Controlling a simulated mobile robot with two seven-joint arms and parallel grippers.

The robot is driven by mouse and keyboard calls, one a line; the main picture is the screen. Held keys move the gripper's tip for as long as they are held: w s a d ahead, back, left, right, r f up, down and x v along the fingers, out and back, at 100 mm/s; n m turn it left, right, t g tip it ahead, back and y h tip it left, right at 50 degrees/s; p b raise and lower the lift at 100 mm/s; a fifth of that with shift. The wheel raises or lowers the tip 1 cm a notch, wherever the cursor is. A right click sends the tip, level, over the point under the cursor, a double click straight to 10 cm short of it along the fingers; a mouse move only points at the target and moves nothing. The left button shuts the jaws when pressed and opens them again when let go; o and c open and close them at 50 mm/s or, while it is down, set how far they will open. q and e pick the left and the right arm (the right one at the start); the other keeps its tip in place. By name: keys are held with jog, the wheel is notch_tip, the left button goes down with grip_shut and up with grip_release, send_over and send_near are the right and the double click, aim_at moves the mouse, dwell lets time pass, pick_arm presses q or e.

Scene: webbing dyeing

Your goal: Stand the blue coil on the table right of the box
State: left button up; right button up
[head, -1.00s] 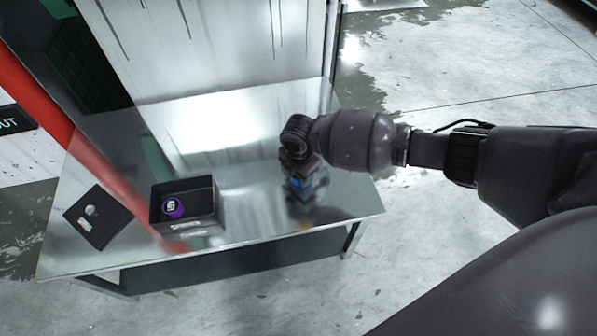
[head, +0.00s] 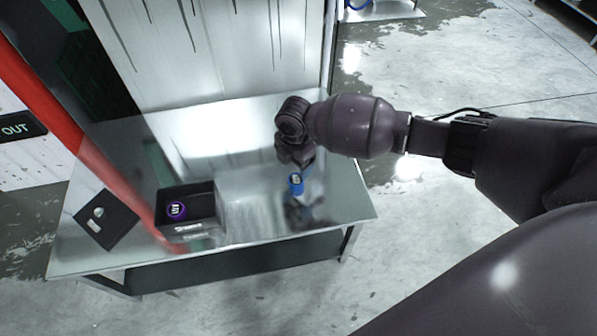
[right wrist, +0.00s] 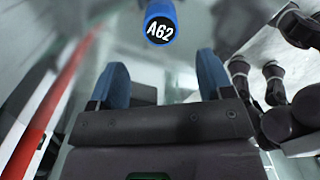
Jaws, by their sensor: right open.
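The blue coil (head: 296,186) stands on the glossy table (head: 262,190), to the right of the black box (head: 188,229) and apart from it. Its round black end label faces up. My right gripper (right wrist: 163,72) is open and empty, with blue finger pads. In the head view, my right gripper (head: 306,164) is just behind the coil, its fingers partly hidden by the wrist. My left gripper is not in view.
A pale panel (head: 205,50) rises behind the table. The table's right edge is near the coil.

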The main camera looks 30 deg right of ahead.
notch_tip(320, 180, up, 4)
jog(key=shift+f+p, duration=0.15)
jog(key=shift+p, duration=0.25)
dwell(0.3)
